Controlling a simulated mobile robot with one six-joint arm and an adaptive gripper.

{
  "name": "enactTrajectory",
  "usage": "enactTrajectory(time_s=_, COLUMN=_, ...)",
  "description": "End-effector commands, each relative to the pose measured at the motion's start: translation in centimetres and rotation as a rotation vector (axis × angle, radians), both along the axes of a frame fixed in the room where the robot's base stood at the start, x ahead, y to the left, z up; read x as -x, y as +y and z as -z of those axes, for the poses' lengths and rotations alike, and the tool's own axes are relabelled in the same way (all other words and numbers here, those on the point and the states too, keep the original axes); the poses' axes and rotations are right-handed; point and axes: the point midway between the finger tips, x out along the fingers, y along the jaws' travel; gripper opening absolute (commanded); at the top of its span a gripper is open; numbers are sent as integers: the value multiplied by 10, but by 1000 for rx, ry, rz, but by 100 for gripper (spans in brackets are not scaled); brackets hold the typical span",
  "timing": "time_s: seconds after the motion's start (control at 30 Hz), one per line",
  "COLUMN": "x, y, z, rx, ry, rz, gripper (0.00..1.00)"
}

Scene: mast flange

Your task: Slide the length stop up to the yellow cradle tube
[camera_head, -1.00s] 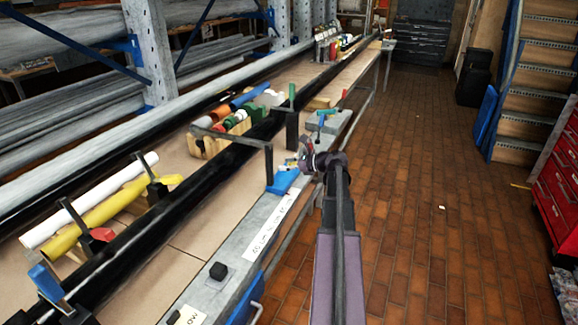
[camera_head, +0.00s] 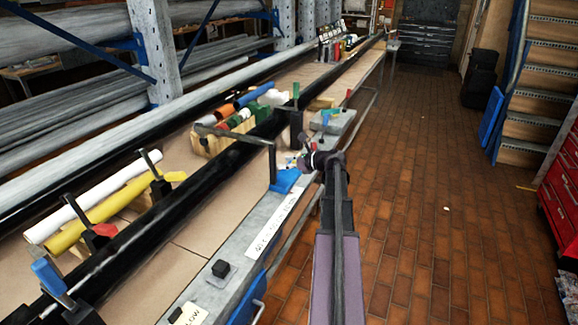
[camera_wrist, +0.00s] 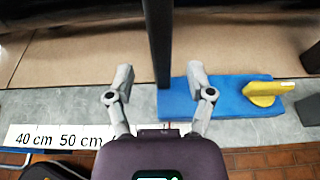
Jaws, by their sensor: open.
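The length stop (camera_head: 285,181) has a blue base and a black upright post with an arm reaching left over the bench. It sits on the grey rail at the bench's front edge. In the wrist view its blue base (camera_wrist: 225,98) carries a yellow knob (camera_wrist: 263,92). My gripper (camera_head: 304,161) is beside the stop. In the wrist view my gripper (camera_wrist: 159,72) is open, with the black post (camera_wrist: 157,40) showing between its fingertips; I see no contact. The yellow tube (camera_head: 100,215) lies in a wooden cradle at the left, beside a white tube.
A white scale strip (camera_wrist: 65,136) on the rail reads 40 cm and 50 cm. A long black bar (camera_head: 190,190) runs along the bench.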

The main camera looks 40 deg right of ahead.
Motion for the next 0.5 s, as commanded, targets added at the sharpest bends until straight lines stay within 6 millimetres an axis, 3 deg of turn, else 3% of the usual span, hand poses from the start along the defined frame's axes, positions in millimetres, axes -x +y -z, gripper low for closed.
enactTrajectory(time_s=0.5, x=-32, y=13, z=12, rx=0, ry=0, rz=0, gripper=69)
